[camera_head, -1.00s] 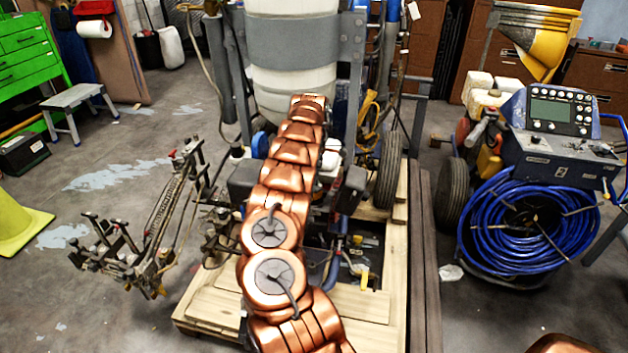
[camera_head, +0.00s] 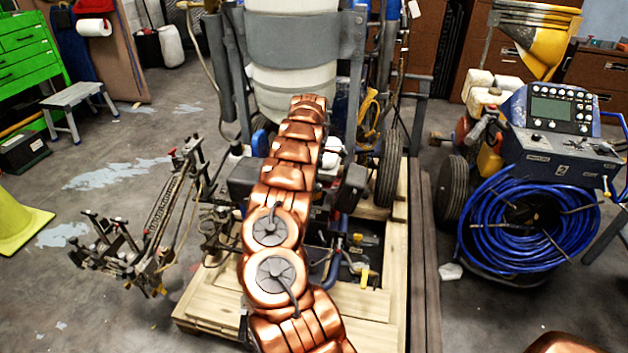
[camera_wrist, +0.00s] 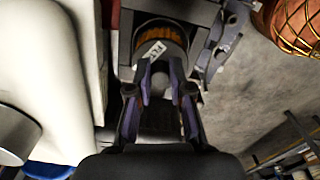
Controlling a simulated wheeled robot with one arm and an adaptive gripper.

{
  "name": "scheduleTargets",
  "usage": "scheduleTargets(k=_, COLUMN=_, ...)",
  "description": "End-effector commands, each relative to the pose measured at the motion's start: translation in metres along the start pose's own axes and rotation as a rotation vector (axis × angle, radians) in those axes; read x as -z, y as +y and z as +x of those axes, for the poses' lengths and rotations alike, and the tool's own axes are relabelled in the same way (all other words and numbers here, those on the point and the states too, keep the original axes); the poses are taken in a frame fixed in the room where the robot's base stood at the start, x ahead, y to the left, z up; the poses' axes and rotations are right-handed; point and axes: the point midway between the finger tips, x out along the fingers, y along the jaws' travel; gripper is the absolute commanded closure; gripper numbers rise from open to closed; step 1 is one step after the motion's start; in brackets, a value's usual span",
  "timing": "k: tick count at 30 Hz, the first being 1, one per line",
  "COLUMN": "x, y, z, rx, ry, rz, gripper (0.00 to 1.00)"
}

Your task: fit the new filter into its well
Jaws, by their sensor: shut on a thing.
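In the wrist view, the filter (camera_wrist: 160,43) is a round dark-ended part with an orange band and a white printed label. My gripper (camera_wrist: 161,72) is shut on it, its two fingers pointing up the picture at the filter's near side. Dark housing parts (camera_wrist: 133,25) border the filter at the top and sides. They may be the well, but I cannot tell whether the filter is inside it or only in front of it. In the head view, my copper arm reaches over the machine and hides the gripper and filter.
A white tank (camera_head: 290,85) stands above the machine on a wooden pallet (camera_head: 370,303). A striper carriage with a blue hose coil (camera_head: 528,222) stands at right. A thin metal frame (camera_head: 165,215) juts out at left.

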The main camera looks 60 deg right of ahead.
Motion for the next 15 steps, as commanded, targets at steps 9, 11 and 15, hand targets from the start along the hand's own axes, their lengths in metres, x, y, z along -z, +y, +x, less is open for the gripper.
scheduleTargets(k=9, x=-0.0001, y=-0.0002, z=0.0041, rx=0.001, ry=0.000, rz=0.000, gripper=1.00)
scheduleTargets(k=11, x=-0.0001, y=-0.0002, z=0.0048, rx=0.001, ry=0.000, rz=0.000, gripper=1.00)
scheduleTargets(k=15, x=-0.0001, y=-0.0003, z=0.0062, rx=0.001, ry=0.000, rz=0.000, gripper=1.00)
